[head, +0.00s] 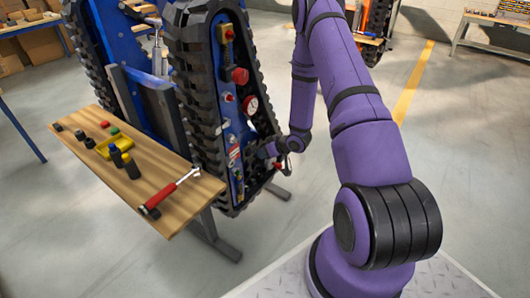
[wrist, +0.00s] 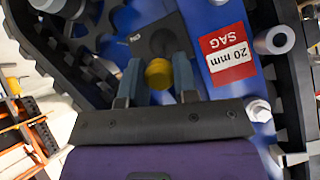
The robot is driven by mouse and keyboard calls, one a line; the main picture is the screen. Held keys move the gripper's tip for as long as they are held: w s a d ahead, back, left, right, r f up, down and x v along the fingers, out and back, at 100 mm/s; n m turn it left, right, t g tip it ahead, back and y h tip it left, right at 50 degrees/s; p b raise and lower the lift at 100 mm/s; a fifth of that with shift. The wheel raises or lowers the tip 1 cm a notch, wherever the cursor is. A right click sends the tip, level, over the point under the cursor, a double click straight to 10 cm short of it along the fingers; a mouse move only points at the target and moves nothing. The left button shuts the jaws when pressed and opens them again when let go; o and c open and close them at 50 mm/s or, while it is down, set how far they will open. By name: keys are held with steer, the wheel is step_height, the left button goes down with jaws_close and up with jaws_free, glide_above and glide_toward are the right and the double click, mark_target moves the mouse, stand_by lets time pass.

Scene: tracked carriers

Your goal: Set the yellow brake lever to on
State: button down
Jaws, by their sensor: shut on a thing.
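The yellow knob of the brake lever (wrist: 158,74) sits between the two grey-blue fingers of my gripper (wrist: 157,66) in the wrist view. The fingers are shut on it. Just beyond it is a dark square plate (wrist: 160,36) with a small white marking, too small to read surely. The lever's shaft is hidden behind the knob, so I cannot tell its angle. In the head view, my gripper (head: 268,149) reaches the lower right part of the tracked carrier's blue side panel (head: 232,128), and the lever is not clear there.
A red and white "20 mm SAG" label (wrist: 227,54) and a round metal post (wrist: 274,40) are right of my gripper. Black track (head: 187,95) surrounds the panel. A wooden bench (head: 185,205) with a red-handled wrench (head: 172,191) stands at left.

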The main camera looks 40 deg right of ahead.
step_height(320, 180, down, 9)
steer(key=t+y, duration=0.4)
steer(key=t, duration=0.5)
steer(key=shift+r+n+t, duration=0.15)
steer(key=shift+n+t, duration=0.25)
steer(key=c, duration=0.9)
jaws_free()
steer(key=v, duration=1.1)
